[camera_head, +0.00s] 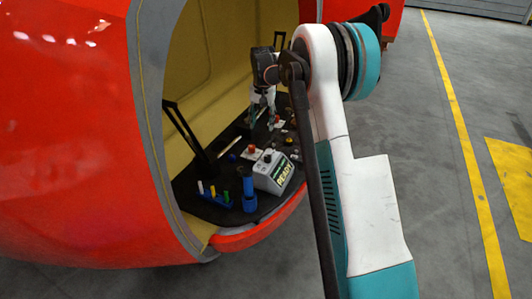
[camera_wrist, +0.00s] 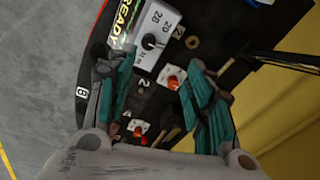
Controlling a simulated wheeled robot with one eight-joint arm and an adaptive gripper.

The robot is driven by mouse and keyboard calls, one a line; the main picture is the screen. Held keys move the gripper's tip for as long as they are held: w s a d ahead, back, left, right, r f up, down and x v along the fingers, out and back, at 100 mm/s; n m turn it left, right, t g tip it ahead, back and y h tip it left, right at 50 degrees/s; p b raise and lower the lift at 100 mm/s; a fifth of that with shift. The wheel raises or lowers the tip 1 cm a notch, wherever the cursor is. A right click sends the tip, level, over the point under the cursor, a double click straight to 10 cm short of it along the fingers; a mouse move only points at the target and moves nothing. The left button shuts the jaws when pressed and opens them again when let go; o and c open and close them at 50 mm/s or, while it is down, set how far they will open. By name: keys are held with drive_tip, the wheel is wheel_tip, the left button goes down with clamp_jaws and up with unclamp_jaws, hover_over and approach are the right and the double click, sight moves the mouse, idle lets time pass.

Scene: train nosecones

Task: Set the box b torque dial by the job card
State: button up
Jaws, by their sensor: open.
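A light grey box (camera_head: 272,172) with a green READY display stands near the front of the dark shelf inside the red nosecone. In the wrist view the box (camera_wrist: 168,18) shows a black dial knob (camera_wrist: 150,41) on its face, with numbers around it, 28 and 29 among them. The knob's exact setting is too small to tell. I cannot tell whether this is box b, and I make out no job card. My gripper (camera_head: 264,118) hangs over the shelf behind the box. In the wrist view its teal fingers (camera_wrist: 160,68) are spread, empty and apart from the knob.
Red buttons on white plates (camera_wrist: 173,80) lie between the fingers. A blue holder with coloured pegs (camera_head: 213,193) and a blue cylinder (camera_head: 249,190) stand at the shelf's front. A black strut (camera_head: 185,128) rises at left. The yellow inner wall (camera_wrist: 295,120) is close.

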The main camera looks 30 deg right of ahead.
drive_tip(key=m, duration=0.1)
approach(268, 157)
drive_tip(key=shift+g, duration=0.4)
drive_tip(key=f+b, duration=0.1)
drive_tip(key=f, duration=0.2)
drive_tip(key=f+b, duration=0.1)
drive_tip(key=f, duration=0.2)
drive_tip(key=w+f+b, duration=0.1)
drive_tip(key=f, duration=0.2)
drive_tip(key=shift+d+f, duration=0.1)
drive_tip(key=shift+f, duration=0.05)
drive_tip(key=c, duration=1.1)
